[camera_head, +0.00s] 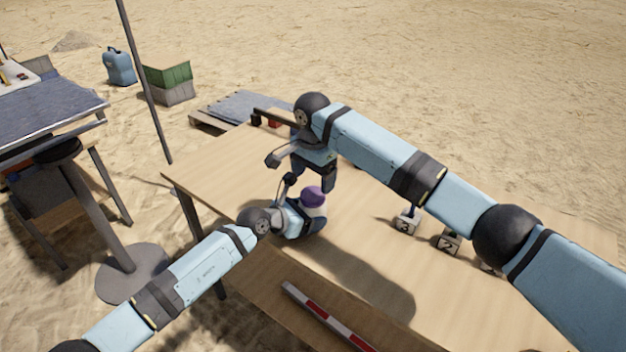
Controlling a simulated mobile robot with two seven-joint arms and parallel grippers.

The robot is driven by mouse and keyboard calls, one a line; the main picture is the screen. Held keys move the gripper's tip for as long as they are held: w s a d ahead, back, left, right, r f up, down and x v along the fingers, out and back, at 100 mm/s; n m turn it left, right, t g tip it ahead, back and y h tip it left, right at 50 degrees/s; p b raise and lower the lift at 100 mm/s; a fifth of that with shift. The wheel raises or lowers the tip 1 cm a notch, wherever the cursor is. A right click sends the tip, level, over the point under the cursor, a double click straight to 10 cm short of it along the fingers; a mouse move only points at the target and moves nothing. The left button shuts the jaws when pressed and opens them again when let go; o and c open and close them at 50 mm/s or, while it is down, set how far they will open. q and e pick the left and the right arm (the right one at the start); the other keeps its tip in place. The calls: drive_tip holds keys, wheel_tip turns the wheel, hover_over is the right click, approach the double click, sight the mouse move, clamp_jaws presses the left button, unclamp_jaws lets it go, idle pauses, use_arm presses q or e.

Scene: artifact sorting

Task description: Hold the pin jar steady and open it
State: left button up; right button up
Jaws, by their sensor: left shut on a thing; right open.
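The pin jar (313,208) stands on the wooden table (237,166), a pale jar with a purple lid (313,195). My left gripper (310,217) is shut around its body from the left, and its fingers hide the lower part of the jar. My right gripper (311,181) is open and points down just above and behind the purple lid. Whether it touches the lid cannot be told.
Small numbered blocks (407,222) stand on the table to the right, partly behind my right arm. A red and white scale bar (325,315) lies at the near edge. A dark pole (143,80) and another table (50,105) are at left.

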sight(313, 193)
wheel_tip(313, 193, up, 3)
drive_tip(key=m, duration=0.6)
drive_tip(key=shift+r+m, duration=0.1)
drive_tip(key=shift+m, duration=0.5)
drive_tip(key=shift+f, duration=3.9)
drive_tip(key=c, duration=0.9)
drive_tip(key=n, duration=0.6)
drive_tip(key=shift+c, duration=0.2)
